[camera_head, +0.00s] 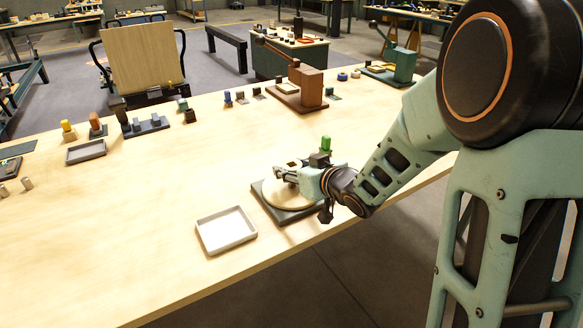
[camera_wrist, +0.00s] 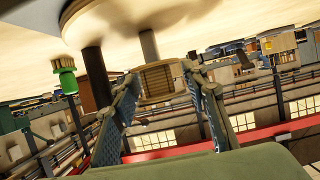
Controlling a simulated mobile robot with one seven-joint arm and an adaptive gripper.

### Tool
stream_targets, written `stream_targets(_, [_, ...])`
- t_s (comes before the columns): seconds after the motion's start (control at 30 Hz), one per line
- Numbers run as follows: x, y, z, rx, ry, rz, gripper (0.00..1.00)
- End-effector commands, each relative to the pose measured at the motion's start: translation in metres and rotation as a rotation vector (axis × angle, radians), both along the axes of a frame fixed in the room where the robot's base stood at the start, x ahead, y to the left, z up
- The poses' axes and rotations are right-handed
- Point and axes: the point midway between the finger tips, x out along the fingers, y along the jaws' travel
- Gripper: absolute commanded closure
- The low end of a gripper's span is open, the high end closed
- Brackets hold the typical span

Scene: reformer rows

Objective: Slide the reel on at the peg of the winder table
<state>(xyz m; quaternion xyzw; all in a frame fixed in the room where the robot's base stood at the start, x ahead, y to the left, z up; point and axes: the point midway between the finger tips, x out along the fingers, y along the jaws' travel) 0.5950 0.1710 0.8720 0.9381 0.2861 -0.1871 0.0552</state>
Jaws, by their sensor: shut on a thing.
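My gripper (camera_wrist: 161,74) is shut on the reel (camera_wrist: 159,82), a small tan, ribbed piece between its two fingertips in the wrist view. In the head view my gripper (camera_head: 281,173) is low over the winder table (camera_head: 262,203), a dark square base with a round wooden disc (camera_head: 284,194). In the upside-down wrist view a grey peg (camera_wrist: 149,46) stands out from the disc towards the reel. The peg's end meets the reel's outline; I cannot tell whether it is inside the reel or behind it. A darker post (camera_wrist: 96,75) stands to the left of the peg.
A white tray (camera_head: 226,231) lies left of the winder table, near the bench's front edge. A green piece (camera_head: 326,143) stands just behind my gripper. A brown press-like fixture (camera_head: 308,86) stands farther back.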

Motion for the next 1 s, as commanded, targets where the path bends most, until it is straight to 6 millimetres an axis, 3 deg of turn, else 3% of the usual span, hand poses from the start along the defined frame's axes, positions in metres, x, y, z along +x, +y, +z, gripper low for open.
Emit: stream_targets(1.0, [0.000, 0.000, -0.027, 0.000, 0.000, 0.000, 0.83])
